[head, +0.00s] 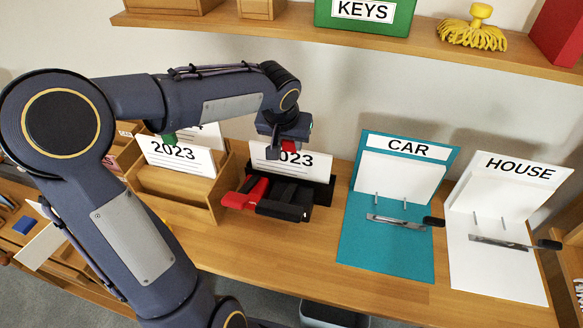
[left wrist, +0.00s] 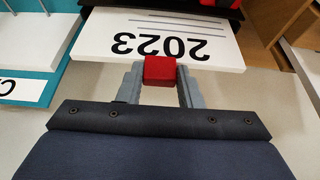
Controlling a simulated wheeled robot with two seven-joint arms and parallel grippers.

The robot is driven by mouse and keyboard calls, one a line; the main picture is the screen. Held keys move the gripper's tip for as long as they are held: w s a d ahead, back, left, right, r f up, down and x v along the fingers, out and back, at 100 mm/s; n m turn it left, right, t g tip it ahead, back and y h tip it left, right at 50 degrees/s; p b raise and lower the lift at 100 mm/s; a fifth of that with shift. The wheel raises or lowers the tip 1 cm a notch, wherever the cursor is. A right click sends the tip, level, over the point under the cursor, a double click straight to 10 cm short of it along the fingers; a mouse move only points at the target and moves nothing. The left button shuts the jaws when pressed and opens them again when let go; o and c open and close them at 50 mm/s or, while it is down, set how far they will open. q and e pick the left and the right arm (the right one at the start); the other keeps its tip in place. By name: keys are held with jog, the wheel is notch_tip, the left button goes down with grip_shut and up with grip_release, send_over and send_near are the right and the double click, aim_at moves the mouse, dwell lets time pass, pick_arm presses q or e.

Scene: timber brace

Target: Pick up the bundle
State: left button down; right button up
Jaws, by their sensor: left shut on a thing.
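A white bundle marked 2023 (head: 262,157) stands behind a black and red device (head: 270,197) on the wooden desk; its lower part is hidden there. My left gripper (head: 287,146) comes down over its top edge. In the left wrist view, the gripper (left wrist: 160,75) is shut on the red tab (left wrist: 160,70) at the edge of the bundle (left wrist: 165,40). I cannot tell whether the bundle touches its support. My right gripper is not in view.
Another white 2023 bundle (head: 172,156) with a green tab stands in a wooden tray (head: 175,185) at left. A teal CAR folder (head: 377,248) and a white HOUSE folder (head: 495,270) lie open at right with metal fasteners. A shelf (head: 300,34) runs above.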

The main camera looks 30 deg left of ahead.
pick_arm(q)
jog(key=shift+r, duration=0.25)
jog(key=shift+r+p, duration=0.95)
jog(key=shift+r, duration=0.5)
notch_tip(320, 180, up, 8)
jog(key=p, duration=0.6)
jog(key=shift+f, duration=0.15)
jog(key=shift+d, duration=0.1)
dwell(0.4)
